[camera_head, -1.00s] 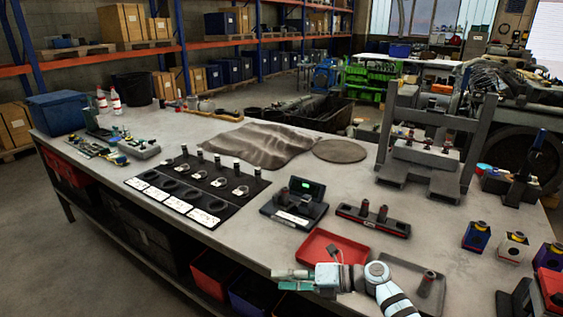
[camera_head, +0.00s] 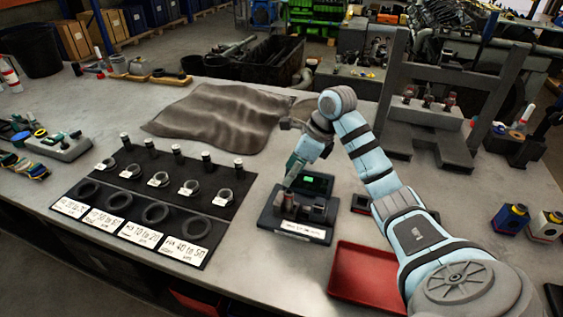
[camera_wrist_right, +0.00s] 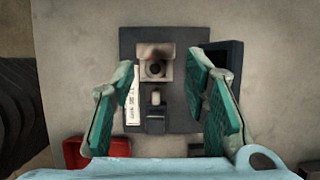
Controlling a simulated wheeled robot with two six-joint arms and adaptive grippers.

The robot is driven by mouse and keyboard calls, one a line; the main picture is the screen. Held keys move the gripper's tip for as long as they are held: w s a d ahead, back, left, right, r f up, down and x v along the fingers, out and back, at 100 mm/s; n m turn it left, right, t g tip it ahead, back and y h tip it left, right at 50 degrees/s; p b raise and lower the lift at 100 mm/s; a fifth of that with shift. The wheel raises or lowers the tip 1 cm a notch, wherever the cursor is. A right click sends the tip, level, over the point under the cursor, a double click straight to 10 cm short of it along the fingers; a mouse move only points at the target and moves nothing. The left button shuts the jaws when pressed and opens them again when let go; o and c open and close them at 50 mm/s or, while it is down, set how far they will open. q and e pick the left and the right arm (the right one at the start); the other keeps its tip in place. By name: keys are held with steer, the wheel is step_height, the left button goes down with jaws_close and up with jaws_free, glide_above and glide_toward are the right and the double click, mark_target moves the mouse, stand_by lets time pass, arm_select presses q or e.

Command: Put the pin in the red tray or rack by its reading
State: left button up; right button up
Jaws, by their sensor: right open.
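The gauge (camera_head: 292,228), a dark box with a lit green display (camera_head: 310,181) and a white label, stands on the bench; it also shows in the wrist view (camera_wrist_right: 185,115). My right gripper (camera_head: 290,183) is above it. Its green-padded fingers are apart (camera_wrist_right: 165,95), with nothing held between them. Between them in the wrist view are a light block with a round dark opening (camera_wrist_right: 155,68) and a small pale cylinder (camera_wrist_right: 156,98); I cannot tell whether either is the pin. The red tray (camera_head: 362,275) looks empty where visible. The rack (camera_head: 361,203) is mostly hidden behind my right arm.
A black mat (camera_head: 140,215) with rings, short posts and range labels lies left of the gauge. A crumpled grey cloth (camera_head: 215,118) lies behind. A grey press frame (camera_head: 435,105) stands at the back right. Bare bench lies between mat and gauge.

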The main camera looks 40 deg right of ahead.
mark_target(292, 192)
steer(key=f+b, duration=0.1)
steer(key=s+f+b, duration=0.1)
steer(key=f+b, duration=0.1)
steer(key=shift+s+a+f+b, duration=0.1)
steer(key=shift+s+f+b, duration=0.2)
steer(key=shift+f+b, duration=0.05)
steer(key=b+x, duration=0.1)
steer(key=x, duration=0.1)
steer(key=d+b+x, duration=0.1)
steer(key=x, duration=0.1)
steer(key=shift+w+a+f+b, duration=0.1)
steer(key=shift+f+b, duration=0.2)
steer(key=shift+b, duration=0.1)
arm_select(q)
step_height(292, 192, down, 7)
arm_select(e)
steer(key=shift+f, duration=0.25)
steer(key=shift+s+r, duration=0.15)
steer(key=shift+s, duration=0.2)
steer(key=shift+w, duration=0.1)
jaws_close()
steer(key=shift+r+p, duration=2.4)
steer(key=shift+r, duration=0.35)
arm_select(q)
steer(key=r, duration=0.4)
steer(key=shift+s+r, duration=0.35)
